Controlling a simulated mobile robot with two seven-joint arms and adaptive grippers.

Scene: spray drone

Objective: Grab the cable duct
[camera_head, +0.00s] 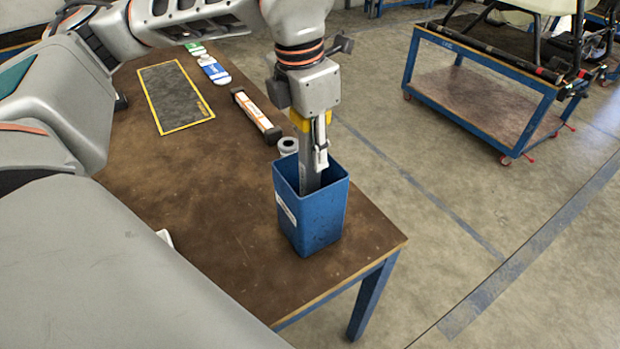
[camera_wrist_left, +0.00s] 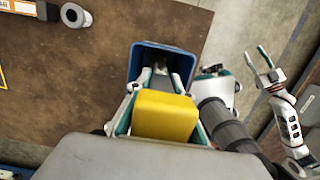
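A blue open-topped bin (camera_head: 312,218) stands upright on the brown table near its front right corner. My left gripper (camera_head: 312,165) points straight down into the bin's mouth. A grey bar, which looks like the cable duct (camera_head: 308,178), stands in the bin by the fingers; its lower part is hidden by the bin walls. A yellow block (camera_head: 299,121) sits at the gripper's palm; it also shows between the fingers in the left wrist view (camera_wrist_left: 165,115). Whether the fingertips press on the bar is hidden. In the left wrist view my right gripper (camera_wrist_left: 287,62) is open and empty.
A white roll (camera_head: 288,146) stands close behind the bin. A blue cart (camera_head: 480,95) stands apart on the floor. The table's middle is clear.

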